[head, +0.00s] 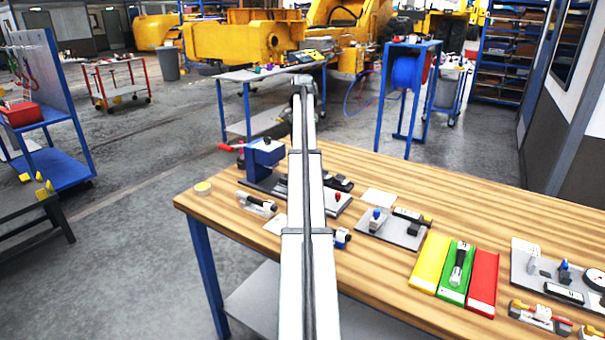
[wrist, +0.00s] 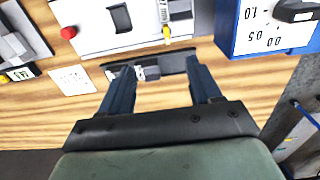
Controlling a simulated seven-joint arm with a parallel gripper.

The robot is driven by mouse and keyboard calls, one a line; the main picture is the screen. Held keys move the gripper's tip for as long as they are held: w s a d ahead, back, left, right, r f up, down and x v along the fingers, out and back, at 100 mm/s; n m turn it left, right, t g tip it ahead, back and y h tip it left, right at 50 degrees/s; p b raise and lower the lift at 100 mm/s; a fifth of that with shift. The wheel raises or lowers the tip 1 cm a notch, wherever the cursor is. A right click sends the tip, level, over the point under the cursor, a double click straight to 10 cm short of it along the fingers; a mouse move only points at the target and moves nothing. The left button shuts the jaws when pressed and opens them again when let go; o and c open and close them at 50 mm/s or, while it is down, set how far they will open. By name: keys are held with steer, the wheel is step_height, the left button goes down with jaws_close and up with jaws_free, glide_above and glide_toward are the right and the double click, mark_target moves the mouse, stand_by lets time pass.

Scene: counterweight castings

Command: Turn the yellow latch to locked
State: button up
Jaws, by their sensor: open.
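A small yellow piece (wrist: 166,32), which may be the latch, shows in the wrist view at the lower edge of a pale plate (wrist: 95,35), just below a marked scale. It is too small to tell which way it is turned. My gripper (wrist: 159,78) is open, its two dark blue fingers pointing toward the plate. The yellow piece lies beyond the fingertips, roughly between them across the picture. A dark bar with a light block (wrist: 150,70) shows between the fingers; I cannot tell its distance from them. In the head view my arm hides the gripper, and I cannot make out the latch.
A blue box with a dial (wrist: 262,28) stands right of the plate in the wrist view. A red knob (wrist: 68,32) is at the plate's left. In the head view, yellow, green and red trays (head: 430,262) and other fixtures (head: 562,272) are at the right.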

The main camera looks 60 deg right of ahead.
step_height(320, 180, down, 12)
steer(key=shift+f, duration=0.25)
stand_by(0.3)
steer(key=shift+c, duration=0.2)
steer(key=c, duration=1)
steer(key=shift+a+m, duration=0.1)
steer(key=shift+m, duration=0.3)
steer(key=m, duration=0.2)
steer(key=shift+a+m, duration=0.15)
steer(key=shift+m, duration=0.15)
steer(key=shift+w+a+m, duration=0.1)
steer(key=shift+m, duration=0.85)
steer(key=shift+w+a+m, duration=0.1)
steer(key=shift+m, duration=0.85)
